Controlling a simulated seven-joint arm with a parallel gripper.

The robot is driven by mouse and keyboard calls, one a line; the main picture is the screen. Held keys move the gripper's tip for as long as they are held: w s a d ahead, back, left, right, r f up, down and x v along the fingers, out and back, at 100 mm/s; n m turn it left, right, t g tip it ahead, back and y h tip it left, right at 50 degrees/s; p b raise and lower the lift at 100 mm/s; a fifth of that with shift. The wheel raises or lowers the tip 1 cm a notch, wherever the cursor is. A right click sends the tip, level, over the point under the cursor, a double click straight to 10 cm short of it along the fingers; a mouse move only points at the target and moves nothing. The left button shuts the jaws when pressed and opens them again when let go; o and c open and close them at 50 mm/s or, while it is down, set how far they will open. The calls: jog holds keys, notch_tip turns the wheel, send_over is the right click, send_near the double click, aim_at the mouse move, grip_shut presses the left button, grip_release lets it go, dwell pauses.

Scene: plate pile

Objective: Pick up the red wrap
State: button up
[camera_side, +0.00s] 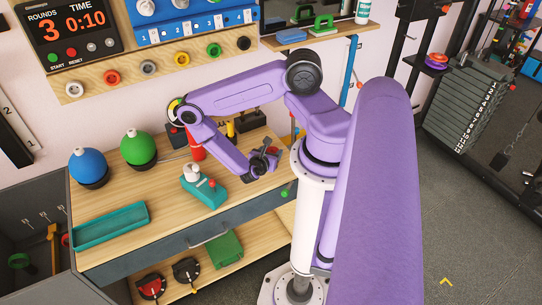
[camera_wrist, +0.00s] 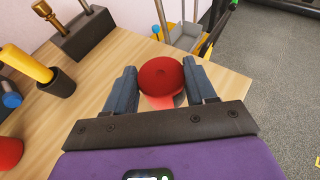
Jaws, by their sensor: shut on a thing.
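The red wrap (camera_wrist: 160,76) is a rounded red roll between the two blue-grey fingers of my gripper (camera_wrist: 160,71) in the wrist view. My gripper is shut on it, one finger at each side. A paler red part shows just below the roll, partly hidden by the gripper. In the side view my gripper (camera_side: 263,163) is low over the right end of the wooden bench top, and the wrap is mostly hidden there. I cannot tell whether the wrap touches the bench.
The bench top (camera_side: 122,187) bears a blue ball (camera_side: 87,165), a green ball (camera_side: 138,149), a teal tray (camera_side: 109,226) and a teal device (camera_side: 204,188) left of my gripper. A dark holder (camera_wrist: 84,36) and a yellow-handled tool (camera_wrist: 25,64) stand left of the wrap. Bare wood lies between.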

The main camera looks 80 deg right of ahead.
jog(key=s+a+r, duration=0.8)
jog(key=a+r, duration=0.3)
jog(key=shift+s+r, duration=0.15)
jog(key=shift+s, duration=0.05)
dwell(0.4)
jog(key=shift+a, duration=0.15)
